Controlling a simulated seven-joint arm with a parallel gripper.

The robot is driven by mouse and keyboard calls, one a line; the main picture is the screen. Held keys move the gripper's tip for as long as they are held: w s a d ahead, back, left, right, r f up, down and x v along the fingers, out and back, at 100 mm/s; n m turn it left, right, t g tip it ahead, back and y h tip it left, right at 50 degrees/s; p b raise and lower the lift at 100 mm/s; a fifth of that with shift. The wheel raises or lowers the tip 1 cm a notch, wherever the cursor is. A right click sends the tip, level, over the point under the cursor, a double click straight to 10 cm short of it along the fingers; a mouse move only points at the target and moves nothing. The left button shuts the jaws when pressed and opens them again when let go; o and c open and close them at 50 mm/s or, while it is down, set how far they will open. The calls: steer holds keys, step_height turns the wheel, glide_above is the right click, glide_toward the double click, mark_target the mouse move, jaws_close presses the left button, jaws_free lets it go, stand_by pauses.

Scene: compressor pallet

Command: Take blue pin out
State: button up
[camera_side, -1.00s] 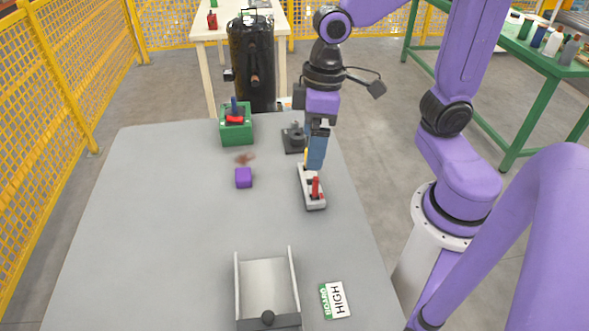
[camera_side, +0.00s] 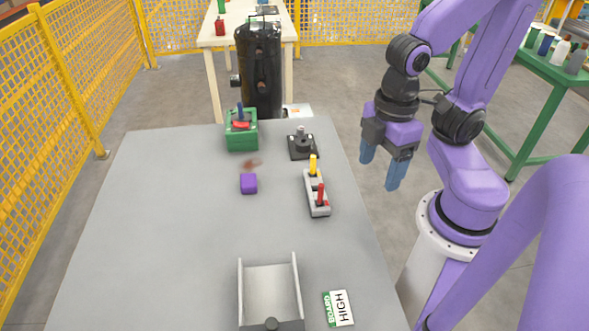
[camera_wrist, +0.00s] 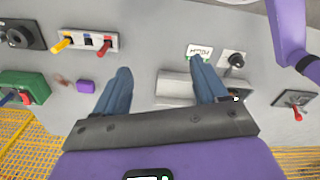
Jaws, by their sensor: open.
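A blue pin (camera_side: 240,110) stands upright in the green block (camera_side: 243,140) at the back of the table, with a red piece (camera_side: 241,125) beside it. In the wrist view the blue pin (camera_wrist: 10,98) is at the left edge, partly cut off. A light grey rack (camera_side: 315,190) holds a yellow pin (camera_side: 313,165) and a red pin (camera_side: 321,193); no blue pin shows in it. My gripper (camera_side: 379,173) is open and empty, off the table's right edge, right of the rack. In the wrist view my gripper's (camera_wrist: 160,68) blue fingers are wide apart.
A purple cube (camera_side: 248,184) lies left of the rack. A dark fixture (camera_side: 301,147) stands behind the rack. A tray (camera_side: 240,290) and a HIGH card (camera_side: 339,308) are at the front. The table's left half is clear. A black tank (camera_side: 260,70) stands behind the table.

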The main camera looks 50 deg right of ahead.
steer(key=c, duration=0.3)
steer(key=shift+c, duration=0.2)
steer(key=w+d+f+n+t+h, duration=0.1)
steer(key=w+n+t+h, duration=0.15)
steer(key=w, duration=1.05)
steer(key=w+f+n+t+h, duration=0.2)
steer(key=w+n+h, duration=0.2)
steer(key=w, duration=0.8)
steer(key=n+t+h, duration=0.3)
steer(key=n+t, duration=0.1)
steer(key=n, duration=0.4)
glide_toward(240, 109)
steer(key=shift+y, duration=0.25)
steer(key=x, duration=0.5)
steer(key=shift+d+f, duration=0.2)
steer(key=shift+d, duration=0.1)
steer(key=shift+x, duration=2.7)
